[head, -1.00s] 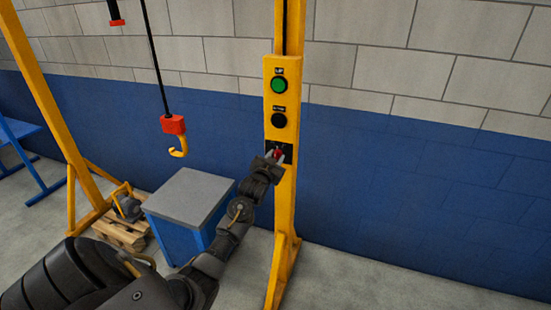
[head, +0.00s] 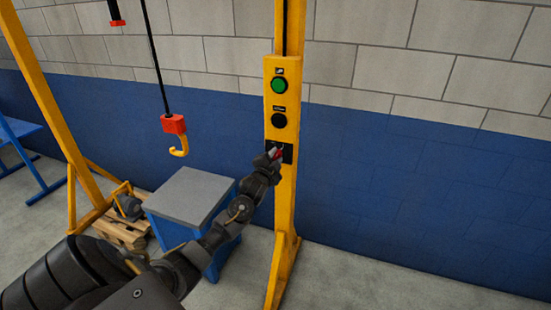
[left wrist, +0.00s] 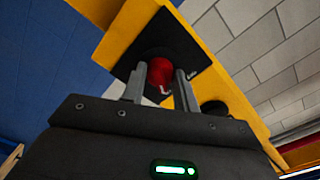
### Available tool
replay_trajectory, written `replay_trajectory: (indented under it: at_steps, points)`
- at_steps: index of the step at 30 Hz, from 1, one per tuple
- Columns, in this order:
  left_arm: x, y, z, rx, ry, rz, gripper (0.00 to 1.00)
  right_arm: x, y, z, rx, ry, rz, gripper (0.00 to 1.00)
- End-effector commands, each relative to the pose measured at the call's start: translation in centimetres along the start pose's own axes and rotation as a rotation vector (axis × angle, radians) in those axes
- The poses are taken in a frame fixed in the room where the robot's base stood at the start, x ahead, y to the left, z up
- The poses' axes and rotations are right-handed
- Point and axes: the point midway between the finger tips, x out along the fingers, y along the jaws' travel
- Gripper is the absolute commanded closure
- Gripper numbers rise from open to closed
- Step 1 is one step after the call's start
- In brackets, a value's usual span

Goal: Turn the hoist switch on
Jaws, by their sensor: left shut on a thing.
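The hoist switch is a red knob (head: 278,154) on a black square plate (head: 288,153), low on the yellow post's control panel. It also shows in the left wrist view as a red knob (left wrist: 159,76) in front of the plate (left wrist: 183,43). My left gripper (head: 274,154) is at the switch, shut on the red knob, with one finger on each side of it in the left wrist view (left wrist: 160,84). The gripper hides part of the knob in the head view, and I cannot tell its exact turn position. My right gripper is not in view.
Above the switch, the yellow box (head: 281,102) carries a green button (head: 279,85) and a black button (head: 279,120). A hoist hook (head: 179,147) hangs to the left, above a grey-topped blue block (head: 188,195). The blue and grey wall stands behind the post.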

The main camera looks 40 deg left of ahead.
Motion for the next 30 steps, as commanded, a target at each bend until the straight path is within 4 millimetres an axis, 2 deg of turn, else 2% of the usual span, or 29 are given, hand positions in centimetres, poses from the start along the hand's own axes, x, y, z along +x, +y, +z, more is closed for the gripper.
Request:
replay_trajectory:
  at_steps: [16,17,21,30]
  points:
    - [0.01,-0.01,0.00,0.025,0.000,0.000,0.93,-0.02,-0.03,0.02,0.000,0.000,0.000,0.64]
    - [0.01,-0.01,0.00,0.024,0.000,0.000,0.66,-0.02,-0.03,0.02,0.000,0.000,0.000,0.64]
    - [0.00,-0.02,0.01,0.024,0.000,0.000,0.48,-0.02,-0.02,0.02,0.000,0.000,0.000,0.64]
    - [-0.14,0.02,0.05,0.023,0.000,0.000,0.48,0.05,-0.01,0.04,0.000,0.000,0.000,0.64]
